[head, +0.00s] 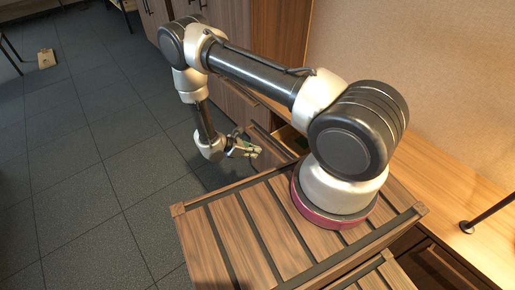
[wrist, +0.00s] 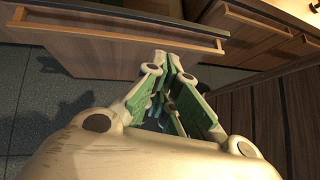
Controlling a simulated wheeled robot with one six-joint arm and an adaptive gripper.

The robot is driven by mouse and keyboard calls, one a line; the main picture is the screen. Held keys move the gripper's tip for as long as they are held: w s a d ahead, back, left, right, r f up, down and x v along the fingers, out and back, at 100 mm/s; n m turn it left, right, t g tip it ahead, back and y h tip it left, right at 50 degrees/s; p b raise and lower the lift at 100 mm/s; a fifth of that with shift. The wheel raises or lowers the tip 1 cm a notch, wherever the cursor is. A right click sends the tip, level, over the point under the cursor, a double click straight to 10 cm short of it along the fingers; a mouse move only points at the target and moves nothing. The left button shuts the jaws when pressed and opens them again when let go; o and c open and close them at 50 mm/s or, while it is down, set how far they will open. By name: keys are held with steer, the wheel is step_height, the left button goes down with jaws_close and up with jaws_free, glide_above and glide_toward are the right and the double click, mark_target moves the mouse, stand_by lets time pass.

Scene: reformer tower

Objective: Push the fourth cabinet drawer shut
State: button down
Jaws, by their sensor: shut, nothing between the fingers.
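A wooden cabinet drawer (head: 266,146) stands pulled out from the low cabinet, just right of my gripper in the head view. In the wrist view its wooden front (wrist: 95,42), with a long pale strip, crosses the upper left, and the dark inside shows behind it. I cannot count which drawer in the row it is. My gripper (head: 247,148) has its green-padded fingers together and empty. In the wrist view the fingertips (wrist: 176,58) overlap the right part of the drawer front. I cannot tell whether they touch it.
Another drawer front (wrist: 240,22) with a pale handle shows to the right in the wrist view. Tall wooden cabinets (head: 215,15) stand at the back, and a wooden worktop (head: 440,190) runs along the wall. The dark tiled floor (head: 90,150) on the left is mostly clear.

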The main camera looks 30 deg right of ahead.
steer(key=w+a+f+n+t+y, duration=0.1)
steer(key=w+a+f+n+t, duration=0.2)
steer(key=w, duration=0.4)
steer(key=d+r+x, duration=0.1)
steer(key=x, duration=1)
steer(key=shift+d+m, duration=0.15)
steer(key=shift+m, duration=0.15)
steer(key=shift+w+d+f, duration=0.1)
steer(key=shift+d, duration=0.05)
